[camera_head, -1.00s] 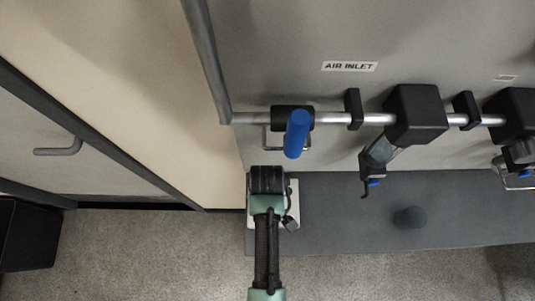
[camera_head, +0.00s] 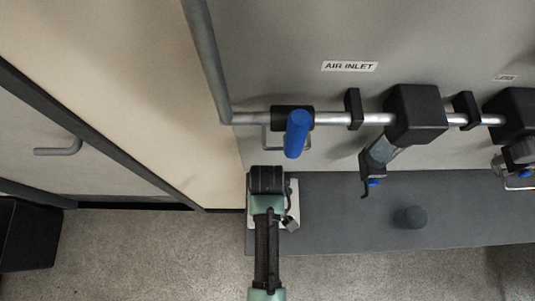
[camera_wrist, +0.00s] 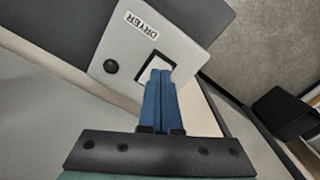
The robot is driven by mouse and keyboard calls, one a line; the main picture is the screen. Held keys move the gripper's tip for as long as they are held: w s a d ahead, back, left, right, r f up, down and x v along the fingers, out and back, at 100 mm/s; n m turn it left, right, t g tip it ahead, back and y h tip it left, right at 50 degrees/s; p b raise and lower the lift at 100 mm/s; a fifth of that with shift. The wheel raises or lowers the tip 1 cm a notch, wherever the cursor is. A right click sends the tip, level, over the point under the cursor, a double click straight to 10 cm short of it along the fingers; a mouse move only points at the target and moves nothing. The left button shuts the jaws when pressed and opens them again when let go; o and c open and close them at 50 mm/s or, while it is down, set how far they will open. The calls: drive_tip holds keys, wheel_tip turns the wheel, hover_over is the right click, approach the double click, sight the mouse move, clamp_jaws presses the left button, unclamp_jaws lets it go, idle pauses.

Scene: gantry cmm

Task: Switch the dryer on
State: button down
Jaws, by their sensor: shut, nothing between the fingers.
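The dryer box (camera_wrist: 190,38) is a light grey box labelled DRYER in the wrist view. It has a round black knob (camera_wrist: 111,66) and a white rocker-like switch (camera_wrist: 151,58) in a black frame. My gripper (camera_wrist: 160,72) has its blue fingers shut together and empty. Their tips overlap the lower part of the switch; I cannot tell whether they touch it. In the head view, the dryer box (camera_head: 292,190) is mostly hidden behind my arm, and the fingertips are out of sight. Which way the switch is set cannot be made out.
A blue valve handle (camera_head: 297,134) hangs from the metal air pipe (camera_head: 333,118), just above my arm. A filter unit (camera_head: 416,113) sits further right on the pipe. A dark grey ledge (camera_head: 345,210) carries a round dark knob (camera_head: 410,217). A black bin (camera_head: 28,235) stands at left.

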drive_tip(key=shift+f+b, duration=0.6)
drive_tip(key=shift+f, duration=0.3)
idle(0.4)
drive_tip(key=shift+r, duration=0.15)
wheel_tip(320, 180, up, 7)
drive_tip(key=p, duration=0.7)
drive_tip(key=shift+p, duration=0.4)
